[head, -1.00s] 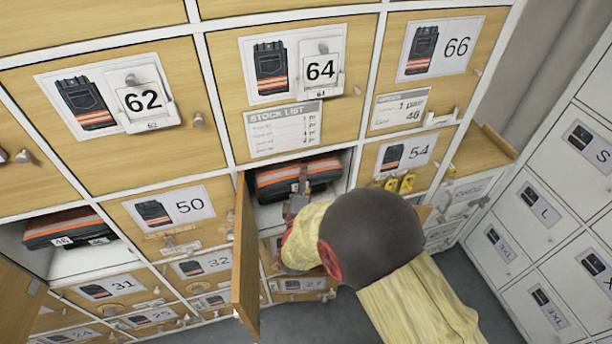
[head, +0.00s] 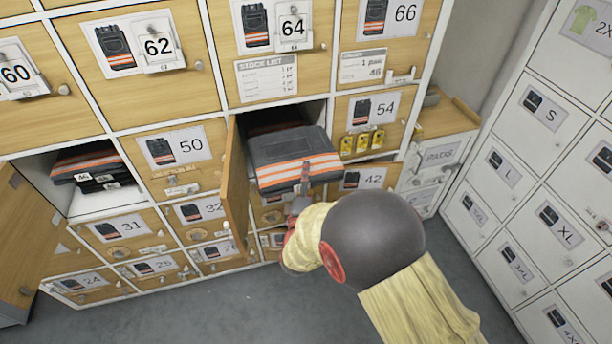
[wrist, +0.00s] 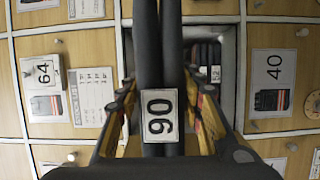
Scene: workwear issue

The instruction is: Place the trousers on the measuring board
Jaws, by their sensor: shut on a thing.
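Folded dark grey trousers (head: 283,148) with orange and pale bands stick out of an open compartment in the head view. My gripper (head: 302,185) is shut on their front edge. In the wrist view the trousers (wrist: 173,50) show as two dark folds between the fingers of my gripper (wrist: 162,90), with a white tag (wrist: 160,115) reading 90. My forearm hides part of the gripper in the head view. I see no measuring board in either view.
The compartment's wooden door (head: 236,185) stands open just left of the trousers. More folded trousers (wrist: 205,55) lie inside behind. Another open compartment at left holds several folded trousers (head: 88,165). White lockers (head: 540,190) stand at right. Grey floor (head: 200,305) is clear in front.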

